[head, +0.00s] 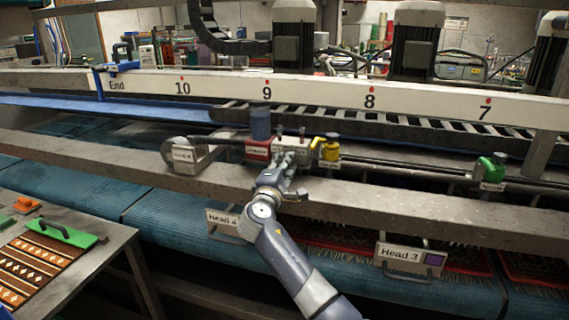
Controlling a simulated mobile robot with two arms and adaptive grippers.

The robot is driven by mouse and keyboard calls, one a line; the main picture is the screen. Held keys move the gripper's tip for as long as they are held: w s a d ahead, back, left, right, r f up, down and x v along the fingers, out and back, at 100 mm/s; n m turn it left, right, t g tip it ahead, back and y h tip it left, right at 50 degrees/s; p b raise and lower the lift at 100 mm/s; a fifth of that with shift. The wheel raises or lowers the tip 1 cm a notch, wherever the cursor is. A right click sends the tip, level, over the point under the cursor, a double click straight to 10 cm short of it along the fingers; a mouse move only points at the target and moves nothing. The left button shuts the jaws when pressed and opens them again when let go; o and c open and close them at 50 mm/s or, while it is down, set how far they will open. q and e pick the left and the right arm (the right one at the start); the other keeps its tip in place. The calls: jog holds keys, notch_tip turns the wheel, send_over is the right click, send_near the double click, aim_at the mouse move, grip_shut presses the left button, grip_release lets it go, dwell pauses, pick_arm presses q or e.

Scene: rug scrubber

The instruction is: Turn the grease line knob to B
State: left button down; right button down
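One arm of mine, which I take as the right, reaches up from the bottom edge, right of centre. Its gripper (286,157) is at the rail in the middle, at the right side of a red block (257,150) with a small label and a blue-grey cylinder (260,124) on top. The gripper covers what is behind it, and its finger opening is too small to judge. A yellow knob or valve (329,148) with a label sits just right of the gripper. A green one (491,168) is farther right. I cannot make out a B mark or which is the grease line knob.
A grey beam (380,205) runs across below the fittings. Signs "Head 4" (223,222) and "Head 3" (408,260) hang from it. A white numbered beam (330,92) and motors (415,45) stand behind. A metal table (100,265) with a patterned rug sample is at left.

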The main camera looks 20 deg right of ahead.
jog(key=shift+d+r, duration=0.1)
jog(key=shift+r, duration=0.05)
jog(key=c, duration=1.6)
grip_release()
jog(key=shift+o, duration=1.2)
